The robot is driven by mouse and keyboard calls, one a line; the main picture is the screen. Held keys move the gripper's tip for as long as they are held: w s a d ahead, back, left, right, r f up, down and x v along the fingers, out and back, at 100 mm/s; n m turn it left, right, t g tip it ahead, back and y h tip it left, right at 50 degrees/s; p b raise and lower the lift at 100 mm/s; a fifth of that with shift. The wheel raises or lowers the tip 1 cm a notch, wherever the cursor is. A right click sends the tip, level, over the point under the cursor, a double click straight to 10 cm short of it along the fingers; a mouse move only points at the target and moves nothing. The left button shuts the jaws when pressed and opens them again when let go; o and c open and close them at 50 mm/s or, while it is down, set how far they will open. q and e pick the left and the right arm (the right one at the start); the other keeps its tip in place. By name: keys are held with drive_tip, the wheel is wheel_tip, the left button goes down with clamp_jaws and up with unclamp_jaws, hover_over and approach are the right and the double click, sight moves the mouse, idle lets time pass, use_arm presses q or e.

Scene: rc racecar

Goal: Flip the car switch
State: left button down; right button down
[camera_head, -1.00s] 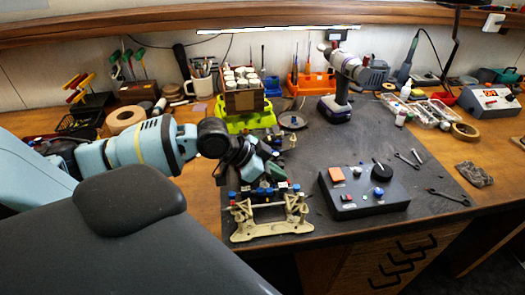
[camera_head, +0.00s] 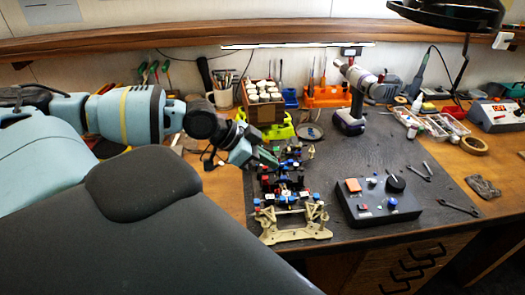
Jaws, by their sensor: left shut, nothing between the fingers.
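The car (camera_head: 283,186) is a bare chassis with blue, red and black parts on the dark mat. Its pale tan end frame (camera_head: 291,235) faces me. My left gripper (camera_head: 268,157) is at the car's upper left, beside or just above its far part. Its fingers are shut with nothing seen between them. I cannot tell whether they touch the car. The car's switch is too small to make out. My right gripper is not in view.
A black control box (camera_head: 368,213) with a knob and buttons stands right of the car. A drill (camera_head: 350,118) stands behind on the mat. Wrenches (camera_head: 459,208) lie at right.

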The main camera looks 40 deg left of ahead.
use_arm(q)
drive_tip(key=shift+s+a+r, duration=0.25)
drive_tip(key=shift+s, duration=0.05)
idle(0.5)
drive_tip(key=shift+s, duration=0.1)
